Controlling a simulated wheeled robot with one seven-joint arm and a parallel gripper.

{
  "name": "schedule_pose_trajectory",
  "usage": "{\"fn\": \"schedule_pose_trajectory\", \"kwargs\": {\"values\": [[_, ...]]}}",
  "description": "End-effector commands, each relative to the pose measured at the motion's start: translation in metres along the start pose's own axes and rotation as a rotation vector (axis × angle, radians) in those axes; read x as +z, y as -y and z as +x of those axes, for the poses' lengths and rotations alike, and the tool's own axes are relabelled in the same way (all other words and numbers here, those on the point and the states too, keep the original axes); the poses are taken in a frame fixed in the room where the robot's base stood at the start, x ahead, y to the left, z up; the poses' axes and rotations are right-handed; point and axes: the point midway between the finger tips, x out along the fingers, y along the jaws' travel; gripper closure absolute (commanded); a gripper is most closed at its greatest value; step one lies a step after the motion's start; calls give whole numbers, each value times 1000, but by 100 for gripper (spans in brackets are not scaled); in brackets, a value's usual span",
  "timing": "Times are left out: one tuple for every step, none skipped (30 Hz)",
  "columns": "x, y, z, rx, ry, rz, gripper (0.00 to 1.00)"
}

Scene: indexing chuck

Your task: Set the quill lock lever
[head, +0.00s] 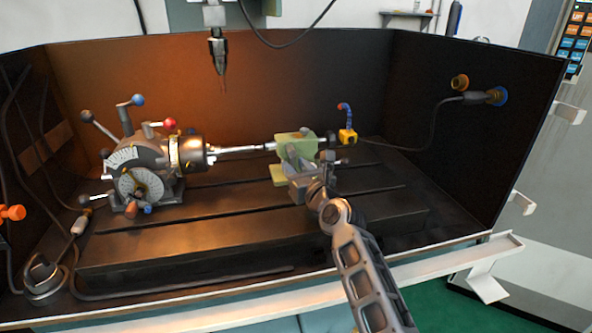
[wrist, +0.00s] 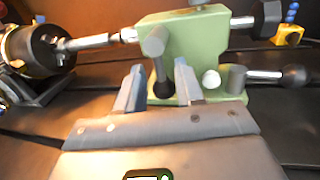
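The green tailstock (head: 293,140) stands on the right part of the slotted bed, and also fills the upper middle of the wrist view (wrist: 205,45). On its near face is a lever with a grey hub (wrist: 154,42), hanging down to a dark knob (wrist: 164,86); I take it for the quill lock lever. My gripper (wrist: 160,78) is open, one finger on each side of that hanging lever. Contact cannot be told. In the head view my gripper (head: 300,172) is in front of the tailstock and hides the lever.
A second lever with a black ball (wrist: 295,77) sticks out right at the tailstock's base. A dark handwheel (wrist: 266,18) is at its right end. The indexing head (head: 140,172) with several knobbed levers stands left. A spindle (head: 218,50) hangs above. The front bed is clear.

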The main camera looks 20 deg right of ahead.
Motion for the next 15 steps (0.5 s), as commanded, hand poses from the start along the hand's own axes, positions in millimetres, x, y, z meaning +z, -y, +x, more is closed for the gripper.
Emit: {"fn": "schedule_pose_trajectory", "kwargs": {"values": [[0,0,2,0,0,0,63],[0,0,2,0,0,0,63],[0,0,3,0,0,-1,63],[0,0,3,0,0,-1,63],[0,0,3,0,0,-1,63],[0,0,3,0,0,-1,63],[0,0,3,0,0,-1,63],[0,0,3,0,0,-1,63],[0,0,3,0,0,-1,63],[0,0,3,0,0,-1,66],[0,0,3,0,0,-1,69],[0,0,3,0,0,-1,73],[0,0,2,0,0,-1,76],[0,0,2,0,0,-1,78],[0,0,2,0,0,-1,82]]}}
